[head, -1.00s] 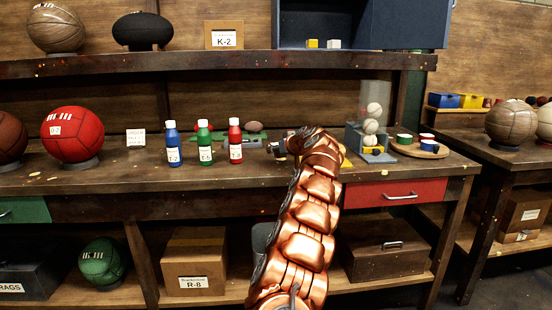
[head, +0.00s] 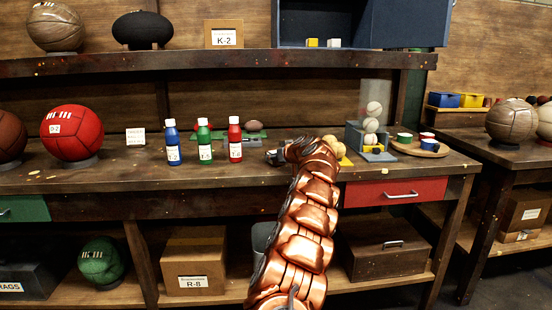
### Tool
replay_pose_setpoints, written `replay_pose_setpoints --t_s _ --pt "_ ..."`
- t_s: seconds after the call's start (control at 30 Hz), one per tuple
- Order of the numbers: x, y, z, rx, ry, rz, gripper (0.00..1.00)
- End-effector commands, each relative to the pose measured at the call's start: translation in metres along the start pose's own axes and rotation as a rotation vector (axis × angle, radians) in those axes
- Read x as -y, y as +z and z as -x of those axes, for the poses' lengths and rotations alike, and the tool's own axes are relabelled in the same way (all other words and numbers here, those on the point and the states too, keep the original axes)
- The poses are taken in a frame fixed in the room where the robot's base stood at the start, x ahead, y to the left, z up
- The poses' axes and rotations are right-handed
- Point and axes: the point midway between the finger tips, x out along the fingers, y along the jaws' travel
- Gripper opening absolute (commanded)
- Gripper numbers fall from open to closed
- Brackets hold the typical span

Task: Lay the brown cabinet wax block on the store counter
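I cannot pick out a brown wax block in this view. My copper arm reaches over the wooden workbench (head: 110,181), and its dark gripper (head: 273,157) is low over the bench top, right of the red bottle (head: 235,140). The gripper is small and partly behind my arm, so neither its opening nor anything held shows clearly. I cannot tell which surface is the store counter; a second wooden table (head: 462,145) stands at the right.
Blue (head: 173,143) and green (head: 204,140) bottles stand left of the gripper. A ball dispenser (head: 377,152) and a round tray (head: 436,152) are to its right. Yellow (head: 313,42) and white (head: 334,43) blocks sit on the upper shelf. The bench front at left is mostly clear.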

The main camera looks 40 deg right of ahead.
Motion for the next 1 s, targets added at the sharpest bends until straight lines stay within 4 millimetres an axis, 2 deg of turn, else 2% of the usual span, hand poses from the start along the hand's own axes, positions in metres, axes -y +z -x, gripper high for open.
replay_pose_setpoints --t_s 0.03,0.07,0.3,0.73,1.0 --pt "0.000 0.002 -0.001 0.000 0.000 0.000 0.06" --pt "0.000 0.002 -0.001 0.000 0.000 0.000 0.48" --pt "0.000 0.001 0.000 0.000 0.000 0.000 0.71" --pt "0.000 -0.002 0.002 -0.001 0.000 -0.001 0.71" --pt "-0.001 -0.001 0.018 0.001 -0.001 -0.005 0.71"
